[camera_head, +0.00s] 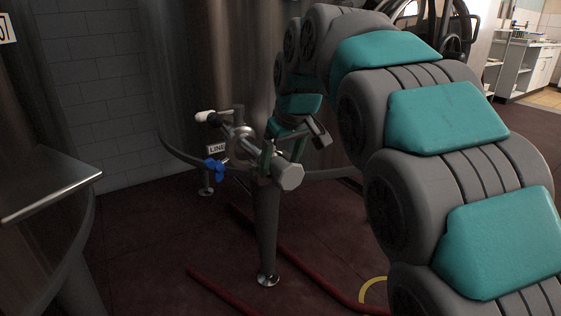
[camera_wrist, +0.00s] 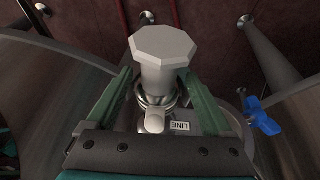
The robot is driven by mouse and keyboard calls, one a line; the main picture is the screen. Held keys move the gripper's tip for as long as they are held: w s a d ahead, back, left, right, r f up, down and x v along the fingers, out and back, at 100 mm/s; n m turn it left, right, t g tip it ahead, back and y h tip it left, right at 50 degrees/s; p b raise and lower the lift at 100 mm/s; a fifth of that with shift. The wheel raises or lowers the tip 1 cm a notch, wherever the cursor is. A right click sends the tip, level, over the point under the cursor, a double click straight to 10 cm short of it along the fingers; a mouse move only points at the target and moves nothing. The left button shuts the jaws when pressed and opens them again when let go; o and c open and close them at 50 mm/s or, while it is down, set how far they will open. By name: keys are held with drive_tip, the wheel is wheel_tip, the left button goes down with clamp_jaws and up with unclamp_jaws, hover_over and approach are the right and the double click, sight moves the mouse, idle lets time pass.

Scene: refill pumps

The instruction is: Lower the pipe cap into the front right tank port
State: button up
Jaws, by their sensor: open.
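The pipe cap is pale grey, with an octagonal head (camera_head: 290,177) and a round stem. In the wrist view its head (camera_wrist: 163,46) is at top centre, with the stem running down to a round metal port fitting (camera_wrist: 155,90). The stem's lower end is partly hidden, so I cannot tell how deep it sits. My gripper (camera_wrist: 156,78) is open, with one green finger on each side of the stem and fitting. In the head view my gripper (camera_head: 284,150) is just behind the cap and partly hidden by it.
A blue valve handle (camera_head: 214,168) and a LINE label (camera_head: 217,149) are left of the fitting. A white-tipped lever (camera_head: 205,116) sticks out above them. Large steel tanks stand close by on both sides. Red pipes (camera_head: 289,262) run along the dark floor.

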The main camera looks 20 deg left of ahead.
drive_tip(key=v, duration=0.7)
drive_tip(key=shift+s+d+r, duration=0.1)
drive_tip(key=shift+r, duration=0.25)
